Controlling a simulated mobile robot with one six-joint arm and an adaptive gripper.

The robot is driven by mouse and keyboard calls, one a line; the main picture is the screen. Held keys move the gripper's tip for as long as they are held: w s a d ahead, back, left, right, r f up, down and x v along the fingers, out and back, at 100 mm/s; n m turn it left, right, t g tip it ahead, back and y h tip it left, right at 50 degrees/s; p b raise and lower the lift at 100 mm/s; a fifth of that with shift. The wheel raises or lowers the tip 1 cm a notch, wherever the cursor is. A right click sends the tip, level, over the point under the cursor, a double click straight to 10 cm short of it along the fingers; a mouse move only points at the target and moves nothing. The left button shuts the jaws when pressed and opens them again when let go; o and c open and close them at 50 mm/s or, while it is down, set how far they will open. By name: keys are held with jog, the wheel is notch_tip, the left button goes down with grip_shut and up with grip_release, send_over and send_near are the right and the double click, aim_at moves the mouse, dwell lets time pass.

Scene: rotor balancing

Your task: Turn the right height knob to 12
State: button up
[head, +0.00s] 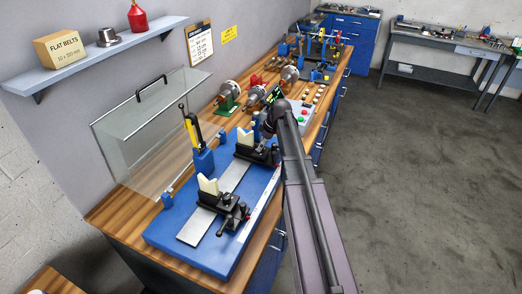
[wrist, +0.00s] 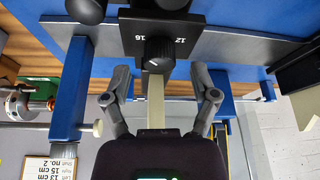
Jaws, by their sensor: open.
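The height knob (wrist: 157,52) is a dark ridged knob on a black plate (wrist: 190,20) in the wrist view. A pale cream upright piece (wrist: 156,112) shows between the fingers. In the head view my gripper (head: 266,122) is above the farther black support (head: 259,154) on the blue balancing base (head: 160,236); the knob cannot be made out there.
The nearer support (head: 222,205) stands on the grey rail (head: 197,227). A blue post with a yellow part (head: 195,140) and a clear guard panel (head: 140,135) stand behind. Rotors (head: 228,92) and a control box (head: 300,113) lie farther along the bench. Floor at right is clear.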

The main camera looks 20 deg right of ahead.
jog(key=shift+w+a+f+b, duration=0.15)
jog(key=shift+f+b, duration=0.25)
jog(key=shift+f, duration=0.2)
grip_shut()
